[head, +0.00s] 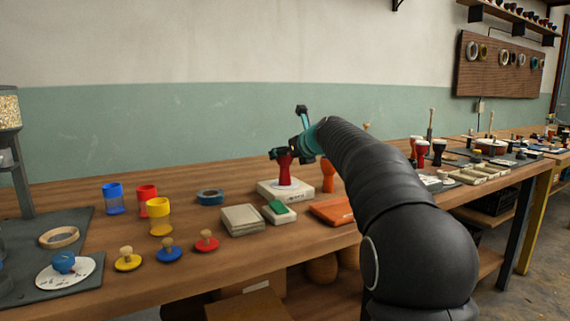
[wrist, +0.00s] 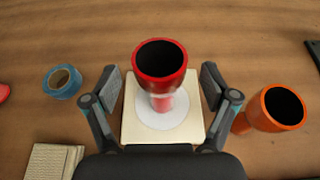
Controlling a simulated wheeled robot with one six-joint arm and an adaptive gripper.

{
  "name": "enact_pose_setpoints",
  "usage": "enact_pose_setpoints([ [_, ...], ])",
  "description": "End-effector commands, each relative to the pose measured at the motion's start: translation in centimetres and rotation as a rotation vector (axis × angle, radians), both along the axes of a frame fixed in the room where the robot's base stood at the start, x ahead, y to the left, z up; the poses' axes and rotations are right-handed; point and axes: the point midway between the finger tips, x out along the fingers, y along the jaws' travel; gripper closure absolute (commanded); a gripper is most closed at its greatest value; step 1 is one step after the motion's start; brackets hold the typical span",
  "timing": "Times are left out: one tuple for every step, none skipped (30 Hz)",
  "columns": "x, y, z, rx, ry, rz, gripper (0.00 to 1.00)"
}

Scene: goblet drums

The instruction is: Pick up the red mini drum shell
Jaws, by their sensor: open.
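The red mini drum shell (head: 285,169) stands upright on a white disc on a pale square block (head: 301,191) on the workbench. In the wrist view the shell (wrist: 161,90) shows its dark open top, with the white disc (wrist: 182,117) under it. My gripper (wrist: 165,85) is open, with one finger to the left and one to the right of the shell. Gaps show between both fingers and the shell. In the head view my gripper (head: 296,148) is at the shell's top, and my arm partly hides the area to the right.
An orange drum shell (wrist: 273,109) stands close to the right of the block. A blue tape roll (wrist: 63,81) lies to the left. In the head view, blue (head: 114,198), red (head: 146,198) and yellow (head: 159,215) cups stand further left. A folded beige cloth-like stack (head: 242,219) lies in front.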

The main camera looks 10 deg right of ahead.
Motion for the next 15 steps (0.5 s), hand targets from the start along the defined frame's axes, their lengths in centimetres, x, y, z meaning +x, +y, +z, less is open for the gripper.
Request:
enact_pose_setpoints([
  [0.7,0.3,-0.3,0.000,0.001,0.001,0.15],
  [1.0,0.4,-0.4,0.001,0.001,0.001,0.15],
  [1.3,0.5,-0.5,0.001,0.000,0.001,0.15],
  [1.5,0.5,-0.5,0.002,-0.001,0.001,0.15],
  [1.6,0.6,-0.6,0.002,-0.001,0.001,0.15],
  [1.8,0.6,-0.7,0.002,-0.001,0.001,0.15],
  [1.8,0.6,-0.8,0.002,-0.001,0.001,0.15],
  [1.9,0.6,-0.8,0.002,-0.001,0.001,0.15],
  [1.9,0.6,-0.8,0.001,-0.001,0.000,0.15],
  [1.9,0.6,-0.8,0.001,-0.001,0.000,0.15],
  [1.9,0.6,-0.8,0.001,-0.001,0.000,0.15],
  [1.9,0.6,-0.8,0.001,-0.001,0.000,0.15],
  [1.8,0.6,-0.8,0.001,-0.001,0.000,0.15],
  [1.8,0.6,-0.8,0.001,-0.001,0.000,0.20],
  [1.8,0.6,-0.8,0.001,-0.001,0.000,0.30],
])
